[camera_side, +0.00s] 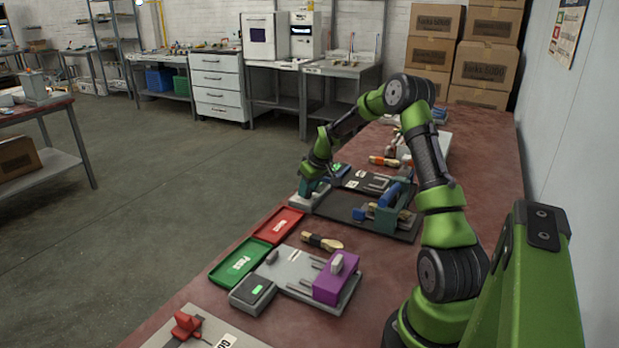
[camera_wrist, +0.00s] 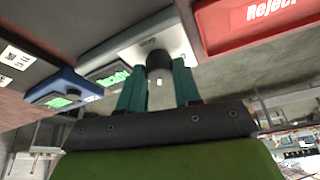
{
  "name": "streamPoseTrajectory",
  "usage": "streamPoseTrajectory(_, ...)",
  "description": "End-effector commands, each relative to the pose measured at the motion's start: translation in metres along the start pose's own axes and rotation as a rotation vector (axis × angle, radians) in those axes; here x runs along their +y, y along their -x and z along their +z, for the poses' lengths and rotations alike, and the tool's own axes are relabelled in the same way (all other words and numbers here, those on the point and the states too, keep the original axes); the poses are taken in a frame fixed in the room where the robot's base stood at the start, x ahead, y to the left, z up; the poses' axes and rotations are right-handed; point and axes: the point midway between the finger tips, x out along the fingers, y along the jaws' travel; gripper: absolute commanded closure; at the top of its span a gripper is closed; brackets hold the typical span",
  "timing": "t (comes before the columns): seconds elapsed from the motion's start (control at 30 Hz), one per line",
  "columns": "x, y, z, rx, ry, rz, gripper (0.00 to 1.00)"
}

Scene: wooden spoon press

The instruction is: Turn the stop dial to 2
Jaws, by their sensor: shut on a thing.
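The stop dial (camera_wrist: 160,62) is a dark round knob on a light grey box (camera_wrist: 118,50). In the side view the box (camera_side: 300,198) sits at the left edge of the black board. My gripper (camera_wrist: 158,88) has its two teal fingers on either side of the knob and is shut on it. In the side view my gripper (camera_side: 313,187) points down at the box and hides the dial. A small white mark shows on the knob's end, but which number the dial points to cannot be read.
The red reject tray (camera_side: 277,226) lies close beside the box. A green tray (camera_side: 240,262) and a purple-blocked fixture (camera_side: 337,277) stand nearer the camera. A blue-cased display (camera_wrist: 62,92) is beside the box. A blue and green press (camera_side: 385,212) stands on the black board (camera_side: 345,207).

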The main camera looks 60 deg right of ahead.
Motion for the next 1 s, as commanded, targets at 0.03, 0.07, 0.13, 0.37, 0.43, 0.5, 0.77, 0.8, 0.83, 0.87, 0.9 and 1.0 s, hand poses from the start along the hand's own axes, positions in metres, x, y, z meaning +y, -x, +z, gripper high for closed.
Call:
streamPoseTrajectory(0.03,0.0013,-0.0002,0.0007,-0.001,0.037,-0.019,0.97)
streamPoseTrajectory(0.07,0.0018,-0.0002,0.0008,-0.001,0.063,-0.030,0.97)
streamPoseTrajectory(0.13,0.0019,0.0000,0.0003,0.000,0.123,-0.054,0.97)
streamPoseTrajectory(0.37,0.0026,-0.0003,0.0000,-0.001,0.300,-0.127,0.97)
streamPoseTrajectory(0.43,0.0029,-0.0005,0.0002,-0.001,0.345,-0.146,0.97)
streamPoseTrajectory(0.5,0.0030,-0.0002,-0.0003,-0.001,0.385,-0.162,0.97)
streamPoseTrajectory(0.77,0.0032,-0.0005,-0.0004,-0.002,0.484,-0.201,0.97)
streamPoseTrajectory(0.8,0.0031,-0.0005,-0.0003,-0.002,0.493,-0.205,0.97)
streamPoseTrajectory(0.83,0.0031,-0.0005,-0.0002,-0.002,0.499,-0.207,0.97)
streamPoseTrajectory(0.87,0.0030,-0.0005,-0.0002,-0.003,0.503,-0.209,0.97)
streamPoseTrajectory(0.9,0.0030,-0.0005,-0.0001,-0.003,0.508,-0.211,0.97)
streamPoseTrajectory(1.0,0.0031,-0.0005,-0.0001,-0.003,0.516,-0.214,0.97)
